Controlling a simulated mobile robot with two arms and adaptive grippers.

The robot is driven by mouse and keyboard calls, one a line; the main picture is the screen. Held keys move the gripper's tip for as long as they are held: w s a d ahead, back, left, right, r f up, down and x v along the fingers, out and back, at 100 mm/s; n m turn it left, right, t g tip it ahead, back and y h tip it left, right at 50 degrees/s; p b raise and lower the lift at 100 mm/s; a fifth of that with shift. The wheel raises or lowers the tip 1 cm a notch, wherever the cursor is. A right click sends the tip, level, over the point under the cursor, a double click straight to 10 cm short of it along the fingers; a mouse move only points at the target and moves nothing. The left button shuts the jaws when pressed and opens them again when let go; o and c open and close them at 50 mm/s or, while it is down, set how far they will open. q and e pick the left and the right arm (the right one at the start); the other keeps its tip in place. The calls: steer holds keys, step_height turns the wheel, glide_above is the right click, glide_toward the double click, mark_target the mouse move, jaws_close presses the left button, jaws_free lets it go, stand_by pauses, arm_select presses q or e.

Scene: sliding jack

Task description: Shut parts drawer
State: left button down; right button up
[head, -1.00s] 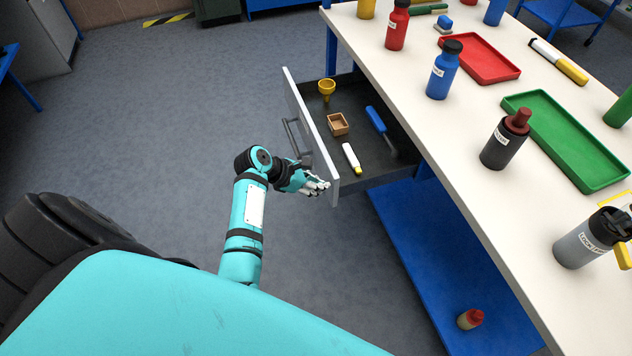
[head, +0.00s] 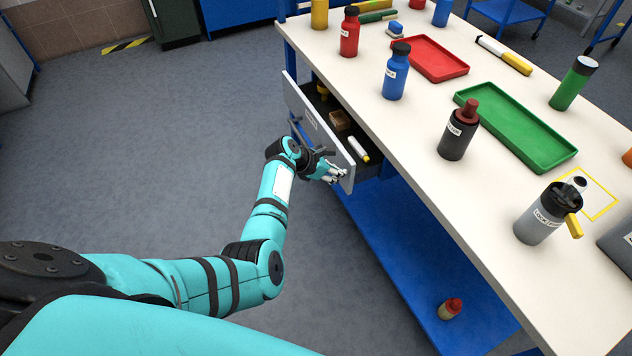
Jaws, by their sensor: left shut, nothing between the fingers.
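The parts drawer (head: 308,122) has a white front and hangs under the workbench top, partly pulled out. The bench top hides the back of the drawer. My left gripper (head: 338,175) is shut and empty, at the outer face of the drawer front near its near end. I cannot tell whether it touches the face. My right gripper is not in view.
The white bench top (head: 400,125) carries several bottles, a red tray (head: 430,58) and a green tray (head: 515,128). A blue lower shelf (head: 410,250) holds a small red-capped bottle (head: 450,308). The grey floor left of the drawer is clear.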

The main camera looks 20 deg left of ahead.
mark_target(367, 168)
arm_select(q)
steer(key=w+d+b, duration=0.2)
steer(key=w+d, duration=0.1)
steer(key=w+d+b, duration=0.1)
steer(key=w+d, duration=0.1)
steer(key=w, duration=0.1)
steer(key=shift+w+d+f+b, duration=0.15)
steer(key=shift+w+d+b, duration=0.2)
steer(key=shift+d+b, duration=0.05)
steer(key=shift+w+d+b, duration=0.4)
steer(key=shift+w+d, duration=0.15)
steer(key=shift+w, duration=0.1)
steer(key=shift+r, duration=0.2)
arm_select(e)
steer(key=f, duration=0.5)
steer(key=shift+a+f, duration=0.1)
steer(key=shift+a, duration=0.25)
arm_select(q)
steer(key=shift+w+d+r, duration=0.1)
steer(key=shift+w+r, duration=0.05)
